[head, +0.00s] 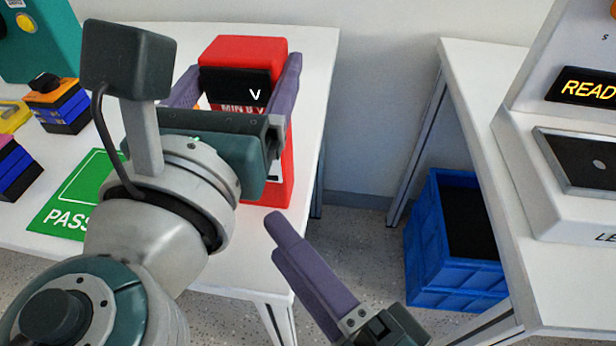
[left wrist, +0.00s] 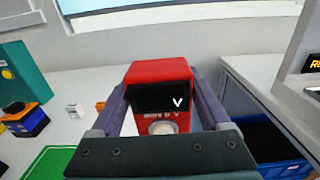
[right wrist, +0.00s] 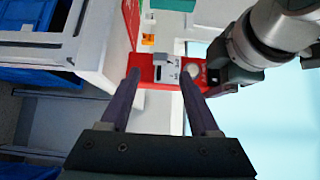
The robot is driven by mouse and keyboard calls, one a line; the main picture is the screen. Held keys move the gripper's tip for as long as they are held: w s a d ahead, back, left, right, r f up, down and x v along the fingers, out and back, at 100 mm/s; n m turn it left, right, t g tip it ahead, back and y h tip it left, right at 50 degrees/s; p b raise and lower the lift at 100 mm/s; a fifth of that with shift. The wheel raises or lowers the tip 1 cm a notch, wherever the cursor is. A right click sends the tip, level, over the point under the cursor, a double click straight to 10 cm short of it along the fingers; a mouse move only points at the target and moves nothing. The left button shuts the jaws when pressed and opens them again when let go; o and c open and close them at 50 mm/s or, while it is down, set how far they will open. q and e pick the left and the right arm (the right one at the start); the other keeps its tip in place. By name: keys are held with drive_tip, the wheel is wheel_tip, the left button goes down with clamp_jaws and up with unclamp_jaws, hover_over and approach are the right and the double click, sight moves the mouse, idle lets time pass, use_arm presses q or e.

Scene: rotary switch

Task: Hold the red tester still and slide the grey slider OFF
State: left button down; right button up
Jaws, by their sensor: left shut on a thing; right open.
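The red tester (head: 243,47) stands upright near the white table's right edge, with a dark display reading "V". My left gripper (head: 235,85) is shut on the tester, one purple finger on each side. In the left wrist view the tester (left wrist: 160,70) sits between the fingers, with a pale round dial (left wrist: 162,128) below its display. My right gripper (head: 275,222) is open and empty, low in front of the table's right edge. In the right wrist view the tester (right wrist: 145,62) lies beyond the open fingertips, with a grey slider panel (right wrist: 168,72) on it; the slider's exact position is unclear.
A green PASS mat (head: 75,195) lies on the left table (head: 310,60). Small coloured blocks (head: 62,110) and a teal machine (head: 45,45) stand farther left. A blue crate (head: 425,250) is on the floor. The right table carries a grey machine (head: 520,130) reading "READ".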

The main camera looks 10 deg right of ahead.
drive_tip(key=v, duration=0.4)
use_arm(q)
unclamp_jaws()
drive_tip(key=v, duration=1.2)
